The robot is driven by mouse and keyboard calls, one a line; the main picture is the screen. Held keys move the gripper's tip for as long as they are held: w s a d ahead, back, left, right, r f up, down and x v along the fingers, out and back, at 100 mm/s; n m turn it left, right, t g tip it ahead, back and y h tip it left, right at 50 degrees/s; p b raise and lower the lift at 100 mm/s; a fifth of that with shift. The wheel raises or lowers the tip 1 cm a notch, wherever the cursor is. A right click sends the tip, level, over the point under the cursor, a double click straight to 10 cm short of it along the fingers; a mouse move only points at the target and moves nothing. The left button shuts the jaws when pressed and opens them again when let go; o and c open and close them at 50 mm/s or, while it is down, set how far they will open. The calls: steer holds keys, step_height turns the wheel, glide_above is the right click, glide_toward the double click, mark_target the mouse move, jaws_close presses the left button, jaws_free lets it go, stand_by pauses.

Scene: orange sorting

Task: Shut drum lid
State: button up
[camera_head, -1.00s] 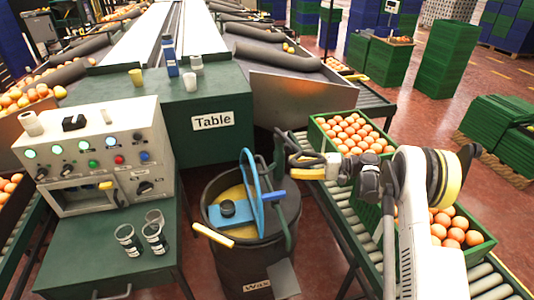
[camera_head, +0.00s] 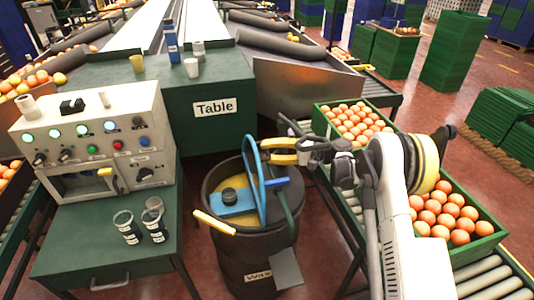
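The black drum (camera_head: 255,268), labelled "Wax", stands in the centre with yellow wax showing inside. Its lid (camera_head: 250,178) appears as a thin blue upright disc, seen nearly edge-on and standing open above the drum. A blue fitting with a dark knob (camera_head: 230,196) sits at the drum's opening. A yellow handle (camera_head: 213,222) sticks out at the front left. My gripper (camera_head: 272,151) is just right of the lid's upper part, its two yellow fingers apart with a gap between them. Whether a fingertip touches the lid I cannot tell.
A control box (camera_head: 95,135) and two glass cups stand on a green table (camera_head: 110,255) at left. A green block labelled "Table" (camera_head: 215,125) is behind the drum. Crates of oranges (camera_head: 487,228) line the roller conveyor on the right, beneath my arm.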

mark_target(254, 151)
jaws_close()
steer(key=shift+s+a+r+p, duration=0.1)
steer(key=shift+a+r+p, duration=0.2)
steer(key=shift+p, duration=0.1)
steer(key=a, duration=0.2)
steer(key=s+a+h+p, duration=0.1)
steer(key=shift+a+r+n, duration=0.2)
steer(key=shift+a+n, duration=0.1)
steer(key=shift+a, duration=0.05)
